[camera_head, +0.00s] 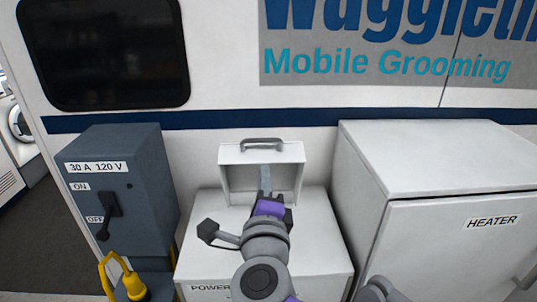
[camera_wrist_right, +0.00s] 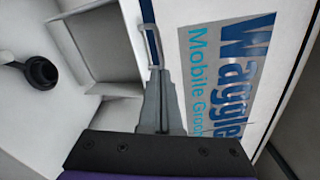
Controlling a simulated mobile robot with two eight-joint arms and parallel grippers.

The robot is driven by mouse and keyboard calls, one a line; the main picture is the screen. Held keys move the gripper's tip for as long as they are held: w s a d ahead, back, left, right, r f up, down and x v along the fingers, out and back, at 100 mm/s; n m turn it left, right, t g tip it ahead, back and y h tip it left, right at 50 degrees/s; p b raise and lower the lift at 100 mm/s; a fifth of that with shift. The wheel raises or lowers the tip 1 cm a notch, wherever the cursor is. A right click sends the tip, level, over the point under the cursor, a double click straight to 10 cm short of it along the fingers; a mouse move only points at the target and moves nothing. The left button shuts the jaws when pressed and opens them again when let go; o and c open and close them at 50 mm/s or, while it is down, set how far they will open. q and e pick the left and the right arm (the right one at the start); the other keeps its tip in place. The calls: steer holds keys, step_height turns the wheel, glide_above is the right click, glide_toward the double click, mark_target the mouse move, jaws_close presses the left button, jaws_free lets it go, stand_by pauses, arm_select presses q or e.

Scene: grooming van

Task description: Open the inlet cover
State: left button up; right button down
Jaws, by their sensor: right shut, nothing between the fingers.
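The white inlet cover (camera_head: 231,153) stands raised at the back of the white power box (camera_head: 318,250), its hollow side facing me. Its grey handle (camera_head: 262,142) runs along the top edge. The cover's inside also shows in the right wrist view (camera_wrist_right: 92,42), with the handle (camera_wrist_right: 150,38) at its right. My right gripper (camera_head: 265,180) is shut and empty in front of the hollow, its fingertips below the handle. In the right wrist view the fingertips (camera_wrist_right: 158,78) appear close to the handle; I cannot tell if they touch. My left gripper is not in view.
A black round fitting (camera_wrist_right: 40,73) shows on the white surface in the right wrist view. A grey switch box (camera_head: 145,170) stands at left, with a yellow item (camera_head: 130,282) below. The white heater cabinet (camera_head: 430,160) stands close at right. The van wall is behind.

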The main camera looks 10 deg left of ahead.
step_height(320, 180, down, 2)
steer(key=s+d+n, duration=0.1)
steer(key=s+n, duration=0.2)
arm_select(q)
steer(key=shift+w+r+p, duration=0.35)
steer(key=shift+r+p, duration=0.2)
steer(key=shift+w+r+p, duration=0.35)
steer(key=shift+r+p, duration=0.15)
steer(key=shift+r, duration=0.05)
arm_select(e)
glide_toward(261, 142)
steer(key=shift+t+y, duration=0.3)
steer(key=shift+t, duration=0.1)
steer(key=x, duration=0.4)
steer(key=f+x, duration=0.1)
steer(key=x, duration=0.2)
steer(key=shift+w+d, duration=0.1)
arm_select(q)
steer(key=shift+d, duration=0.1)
